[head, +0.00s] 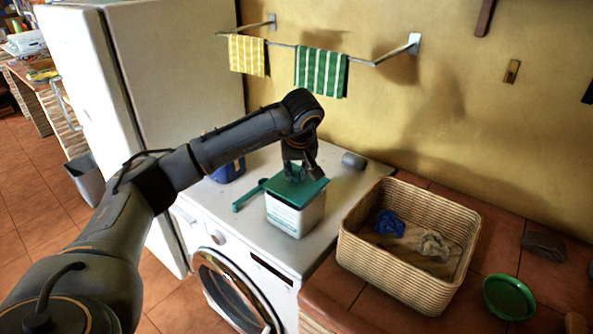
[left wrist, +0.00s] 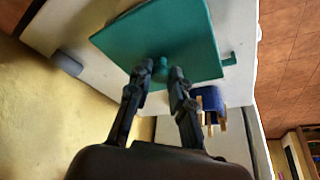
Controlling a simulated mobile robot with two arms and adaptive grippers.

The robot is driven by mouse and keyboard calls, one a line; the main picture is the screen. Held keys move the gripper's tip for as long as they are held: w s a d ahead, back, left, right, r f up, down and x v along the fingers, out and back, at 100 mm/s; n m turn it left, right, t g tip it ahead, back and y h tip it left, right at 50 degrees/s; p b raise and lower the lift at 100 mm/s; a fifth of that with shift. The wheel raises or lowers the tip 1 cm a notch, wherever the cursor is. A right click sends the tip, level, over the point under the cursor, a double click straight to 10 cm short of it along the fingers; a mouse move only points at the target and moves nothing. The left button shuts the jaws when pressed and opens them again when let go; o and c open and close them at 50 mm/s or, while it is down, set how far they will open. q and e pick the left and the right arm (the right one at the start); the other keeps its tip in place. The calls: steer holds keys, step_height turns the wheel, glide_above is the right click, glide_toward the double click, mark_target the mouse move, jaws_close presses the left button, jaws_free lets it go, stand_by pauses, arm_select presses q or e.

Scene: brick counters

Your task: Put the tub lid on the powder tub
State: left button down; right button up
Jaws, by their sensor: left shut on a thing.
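The tub lid (head: 282,191) is a square green plate with a small knob. It lies over the top of the powder tub (head: 296,218), a white box with a green-marked label standing on the washing machine. I cannot tell whether the lid touches the rim or hovers just above it. My left gripper (head: 294,174) comes from above and is shut on the lid's knob. In the left wrist view the gripper (left wrist: 161,78) pinches the knob, and the lid (left wrist: 190,35) hides the tub. My right gripper is not in view.
On the washing machine (head: 250,228) a green long-handled tool (head: 247,196) and a blue item (head: 228,171) lie left of the tub. A grey cylinder (head: 353,160) lies behind right. A wicker basket (head: 390,268) stands to the right. Towels hang on a rail (head: 352,62) behind.

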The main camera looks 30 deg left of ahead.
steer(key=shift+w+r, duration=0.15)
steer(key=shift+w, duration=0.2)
arm_select(q)
steer(key=shift+f, duration=0.1)
steer(key=shift+f+b, duration=0.3)
steer(key=shift+f, duration=0.4)
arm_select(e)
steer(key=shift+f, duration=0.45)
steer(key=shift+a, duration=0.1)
arm_select(q)
steer(key=c, duration=0.7)
jaws_free()
steer(key=shift+r, duration=0.1)
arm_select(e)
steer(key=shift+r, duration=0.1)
